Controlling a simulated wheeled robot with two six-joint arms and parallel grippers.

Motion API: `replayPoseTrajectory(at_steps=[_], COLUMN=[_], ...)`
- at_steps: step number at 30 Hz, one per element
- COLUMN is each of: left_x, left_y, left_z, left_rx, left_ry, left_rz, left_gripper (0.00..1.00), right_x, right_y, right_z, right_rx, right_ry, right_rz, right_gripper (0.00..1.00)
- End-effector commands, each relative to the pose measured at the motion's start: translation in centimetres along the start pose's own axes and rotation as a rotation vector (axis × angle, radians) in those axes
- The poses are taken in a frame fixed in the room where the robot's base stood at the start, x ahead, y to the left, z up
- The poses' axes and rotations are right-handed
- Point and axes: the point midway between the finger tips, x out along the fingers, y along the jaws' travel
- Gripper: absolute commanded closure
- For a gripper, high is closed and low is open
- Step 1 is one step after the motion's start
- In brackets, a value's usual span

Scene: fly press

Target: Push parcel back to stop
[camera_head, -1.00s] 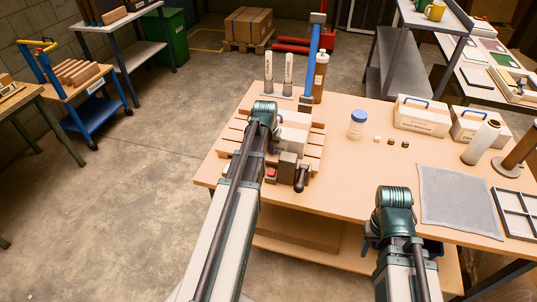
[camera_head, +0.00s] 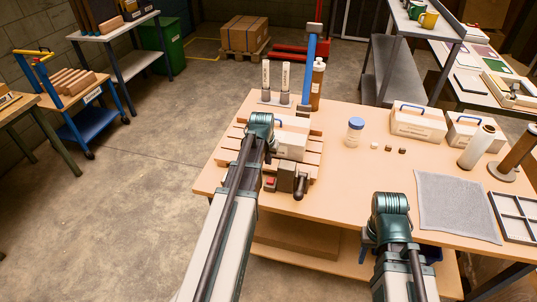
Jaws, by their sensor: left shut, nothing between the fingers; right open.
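The parcel appears to be the white box (camera_head: 292,143) on the slatted wooden bed (camera_head: 312,159) at the bench's left. My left arm covers its left side. My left gripper (camera_head: 261,125) is at that left side, shut and empty; its fingertips are hidden, so I cannot tell whether it touches the box. A post with a blue upright (camera_head: 311,68) stands behind the bed. I cannot make out the stop. My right gripper (camera_head: 390,205) is open over the bench's front edge, away from the parcel; its fingers are mostly hidden.
Two grey-white cylinders (camera_head: 285,80) and a brown bottle (camera_head: 317,85) stand behind the bed. A block with a red button (camera_head: 270,184) is at its front. A blue-lidded jar (camera_head: 355,130), white cases (camera_head: 417,122) and a grey mat (camera_head: 455,205) lie to the right.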

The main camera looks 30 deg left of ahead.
Motion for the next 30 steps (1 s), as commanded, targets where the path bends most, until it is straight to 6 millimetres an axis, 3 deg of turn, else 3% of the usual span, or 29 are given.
replayPoseTrajectory(at_steps=[1, 15, 30], left_x=[-1.8, -8.7, -9.4], left_y=[0.0, 0.0, 0.1], left_z=[-0.3, -0.3, -0.1], left_rx=[0.000, -0.001, 0.001], left_ry=[0.000, -0.001, -0.002], left_rz=[0.000, 0.000, 0.000], left_gripper=[1.00, 1.00, 1.00], right_x=[-1.8, -8.4, -9.0], right_y=[0.2, 0.8, 0.9], right_z=[0.1, 0.5, 0.5], right_rx=[0.000, -0.002, -0.002], right_ry=[0.000, 0.000, 0.000], right_rz=[0.000, 0.000, 0.000], right_gripper=[0.56, 0.56, 0.56])
